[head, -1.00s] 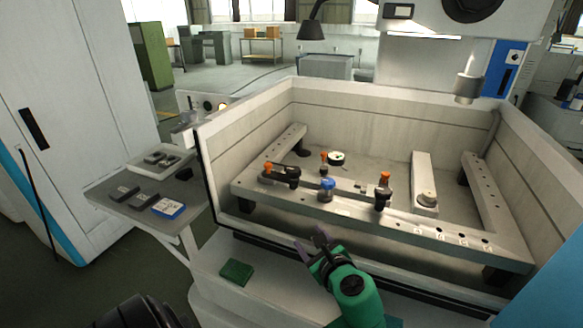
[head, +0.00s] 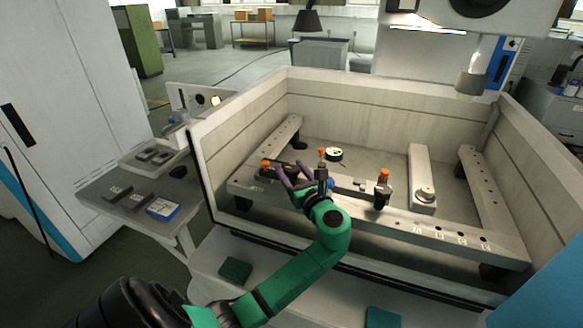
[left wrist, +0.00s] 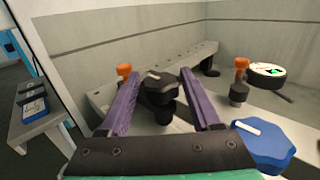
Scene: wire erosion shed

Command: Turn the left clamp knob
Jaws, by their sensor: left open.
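The left clamp knob is black and lobed with a pale line on top; it shows in the left wrist view (left wrist: 158,86), between and just beyond the two purple fingers. My left gripper (head: 294,170) is open over the left side of the fixture frame, fingers pointing at that knob; in the left wrist view (left wrist: 160,76) a finger lies on each side. I cannot tell whether they touch it. In the head view the fingers partly hide the knob. An orange-topped post (head: 265,164) stands just left of it. My right gripper is not in view.
A blue knob (left wrist: 262,143) sits close right of my left gripper. Another orange-topped clamp (head: 384,176) stands farther right. A round dial gauge (head: 334,154) lies behind. Tank walls (head: 360,105) enclose the frame. A side shelf (head: 100,190) holds small boxes at left.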

